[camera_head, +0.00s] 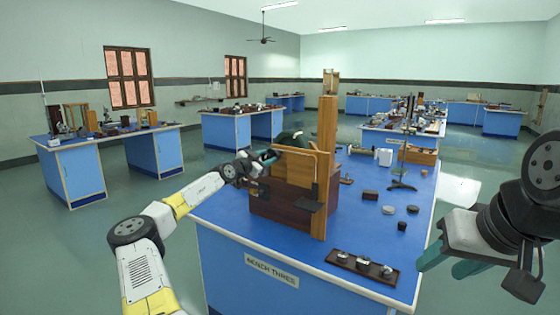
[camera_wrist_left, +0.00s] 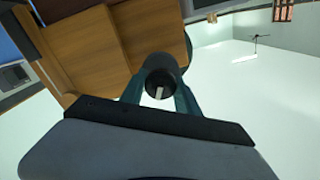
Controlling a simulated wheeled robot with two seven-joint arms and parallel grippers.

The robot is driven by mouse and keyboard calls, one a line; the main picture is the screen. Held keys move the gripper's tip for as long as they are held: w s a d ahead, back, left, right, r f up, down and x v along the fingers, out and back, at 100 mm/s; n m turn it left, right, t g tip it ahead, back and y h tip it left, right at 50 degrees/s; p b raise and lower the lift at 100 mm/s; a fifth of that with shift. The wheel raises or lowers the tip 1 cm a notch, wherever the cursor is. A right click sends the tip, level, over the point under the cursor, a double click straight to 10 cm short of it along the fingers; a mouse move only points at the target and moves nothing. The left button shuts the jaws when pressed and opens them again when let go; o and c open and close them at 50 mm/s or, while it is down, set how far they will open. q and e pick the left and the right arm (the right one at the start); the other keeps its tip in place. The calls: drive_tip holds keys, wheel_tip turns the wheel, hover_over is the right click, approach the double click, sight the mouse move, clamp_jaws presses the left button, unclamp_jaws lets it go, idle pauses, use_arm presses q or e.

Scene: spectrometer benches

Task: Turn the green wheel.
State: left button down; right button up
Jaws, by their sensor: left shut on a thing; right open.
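A wooden apparatus (camera_head: 285,194) with a tall upright board stands on the near blue bench. A dark green rounded part (camera_head: 291,138), which looks like the wheel, shows at its back left top edge, mostly hidden by the wood. My left gripper (camera_head: 268,156) reaches the apparatus's left side. In the left wrist view its teal fingers (camera_wrist_left: 160,92) are shut on a dark round handle (camera_wrist_left: 160,72) beside the wooden panel. My right gripper (camera_head: 450,263) is open and empty at the right, beyond the bench's right edge.
The blue bench (camera_head: 350,230) holds a rail with several metal pieces (camera_head: 362,264) at the front, small dark blocks and discs at the right, and a stand (camera_head: 404,165) behind. Other benches stand further back.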

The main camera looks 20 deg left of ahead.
use_arm(q)
drive_tip(key=shift+n, duration=1.6)
drive_tip(key=shift+r, duration=0.1)
drive_tip(key=c, duration=0.9)
unclamp_jaws()
drive_tip(key=shift+a, duration=0.1)
drive_tip(key=v, duration=0.7)
drive_tip(key=shift+s, duration=0.3)
